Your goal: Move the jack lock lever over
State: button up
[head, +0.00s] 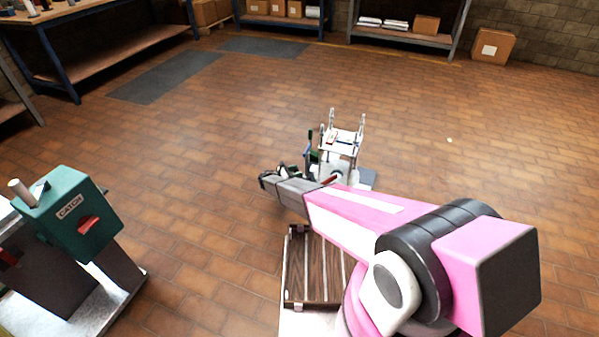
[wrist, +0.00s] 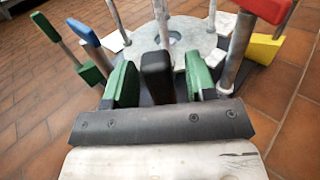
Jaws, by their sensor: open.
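In the wrist view my gripper (wrist: 160,72) is open, its two green-padded fingers apart. A black upright grip (wrist: 157,78) stands between them, with gaps on both sides. Around it stand levers with a blue grip (wrist: 82,32), a green grip (wrist: 45,27) and a red grip (wrist: 265,8). No label shows, so I cannot tell which is the jack lock lever. Behind is a round grey flange plate (wrist: 186,47) with a hole. In the head view my gripper (head: 268,182) is left of the post-topped flange stand (head: 340,150), its fingers small and partly hidden.
A teal box marked CATCH (head: 72,215) with a red handle stands at the left. A slatted wooden tray (head: 290,270) lies below my arm. Workbenches (head: 110,55) and shelves (head: 405,38) line the back. The tiled floor between is clear. A yellow piece (wrist: 262,48) sits at the right in the wrist view.

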jog(key=shift+x, duration=1)
grip_shut()
